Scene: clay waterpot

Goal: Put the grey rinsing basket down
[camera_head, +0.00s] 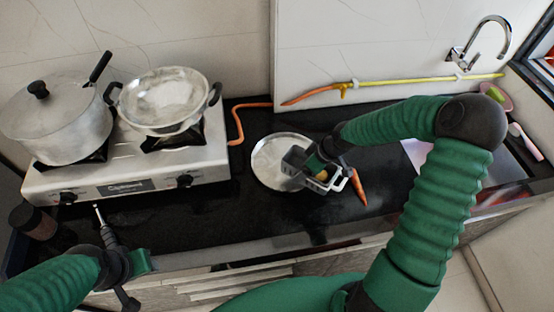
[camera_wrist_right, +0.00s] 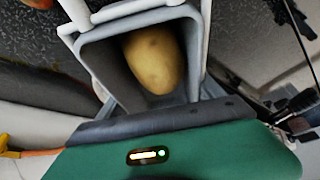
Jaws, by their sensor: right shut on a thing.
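The grey rinsing basket (camera_head: 293,160) is at the middle of the counter in the head view, overlapping the right edge of a round metal plate (camera_head: 262,172). I cannot tell whether it touches the plate or counter. My right gripper (camera_head: 322,162) is shut on the basket and partly hides it. In the right wrist view the basket (camera_wrist_right: 103,68) fills the upper middle, with a potato (camera_wrist_right: 155,60) inside. My left gripper (camera_head: 122,262) is at the lower left, away from the basket. A thin dark rod with a silver tip (camera_head: 103,226) shows at it; its jaws are unclear.
A carrot (camera_head: 359,188) lies just right of the basket. A gas stove (camera_head: 140,178) with a lidded pot (camera_head: 60,130) and a wok (camera_head: 165,98) stands left. The tap (camera_head: 480,40) is at the back right.

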